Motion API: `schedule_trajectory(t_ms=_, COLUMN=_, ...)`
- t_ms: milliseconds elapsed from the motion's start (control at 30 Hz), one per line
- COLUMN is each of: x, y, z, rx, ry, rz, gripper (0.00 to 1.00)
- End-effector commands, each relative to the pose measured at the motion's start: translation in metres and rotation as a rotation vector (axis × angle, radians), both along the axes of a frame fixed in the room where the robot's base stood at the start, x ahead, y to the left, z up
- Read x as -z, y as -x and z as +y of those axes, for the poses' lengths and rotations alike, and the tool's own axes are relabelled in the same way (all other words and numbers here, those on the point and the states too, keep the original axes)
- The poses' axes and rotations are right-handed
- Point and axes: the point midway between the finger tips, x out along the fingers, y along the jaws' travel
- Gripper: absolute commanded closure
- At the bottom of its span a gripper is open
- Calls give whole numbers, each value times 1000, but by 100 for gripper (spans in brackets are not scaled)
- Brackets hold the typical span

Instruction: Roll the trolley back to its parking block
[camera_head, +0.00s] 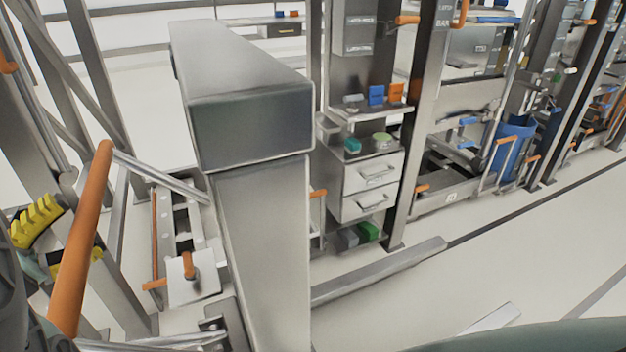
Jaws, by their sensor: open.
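My gripper (58,240) is at the left edge, with yellow ribbed fingers spread apart. An orange upright bar (88,215), which looks like a push handle, crosses in front of the fingers. I cannot tell whether they touch it. Grey tubes run near its top and foot; I cannot tell how they join it, or how much of this is the trolley. A low grey bar (380,272) lies on the floor right of centre, and a pale one (492,319) lies nearer. I cannot tell whether either is the parking block.
A low metal frame with a plate (192,278) and orange handles stands right of my gripper. A drawer cabinet (372,185) and a blue bin (512,148) stand among racks at the back. The right foreground floor is mostly clear. A large grey shape blocks the middle.

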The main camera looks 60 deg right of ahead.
Motion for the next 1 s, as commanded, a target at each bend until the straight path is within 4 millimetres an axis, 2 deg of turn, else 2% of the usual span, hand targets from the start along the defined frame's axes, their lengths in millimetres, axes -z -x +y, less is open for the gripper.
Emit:
schedule_trajectory(t_ms=100, x=2, y=-3, z=13, rx=-5, ry=0, rz=-1, gripper=39)
schedule_trajectory(t_ms=300, x=4, y=-5, z=25, rx=-5, ry=0, rz=0, gripper=39)
schedule_trajectory(t_ms=633, x=5, y=-4, z=28, rx=-2, ry=0, rz=-2, gripper=39)
schedule_trajectory(t_ms=667, x=5, y=-4, z=28, rx=-2, ry=0, rz=-1, gripper=34)
schedule_trajectory(t_ms=1000, x=4, y=-4, z=28, rx=-2, ry=2, rz=0, gripper=69)
